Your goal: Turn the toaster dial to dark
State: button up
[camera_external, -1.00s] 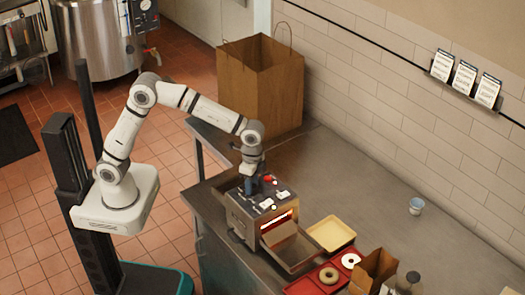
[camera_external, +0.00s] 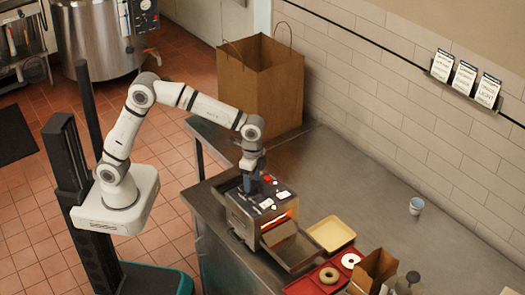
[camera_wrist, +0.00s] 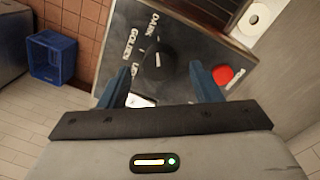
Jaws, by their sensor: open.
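The toaster (camera_external: 240,217) stands on the steel counter, its control panel facing up. In the wrist view its black round dial (camera_wrist: 157,64) sits on the dark panel, with the labels DARK, GOLDEN and a partly hidden LIGHT around its left and upper side. A pale mark shows on the dial; I cannot tell exactly which label it points to. My gripper (camera_wrist: 161,80) is open, its two blue fingers apart on either side and just below the dial in the picture. In the external view my gripper (camera_external: 251,184) is over the panel and hides the dial.
A red button (camera_wrist: 222,75) is close to the right finger. A yellow tray (camera_external: 331,234), a red tray (camera_external: 302,287) with bagels and a small paper bag (camera_external: 373,270) are right of the toaster. A large paper bag (camera_external: 260,85) stands behind. The counter's right side is mostly clear.

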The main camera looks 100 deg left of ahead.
aim_at(253, 185)
jog(key=r, duration=0.5)
jog(key=shift+a+r, duration=0.25)
jog(key=shift+r, duration=0.2)
jog(key=shift+s+r, duration=0.1)
jog(key=shift+s, duration=0.15)
jog(key=s+a+f+n+t, duration=0.1)
jog(key=s+f, duration=0.1)
jog(key=s, duration=1.3)
jog(key=s+a+f+n+t, duration=0.2)
jog(key=s, duration=1.2)
jog(key=shift+s+f+t+y, duration=0.3)
jog(key=shift+s+y, duration=0.05)
jog(key=shift+y, duration=0.05)
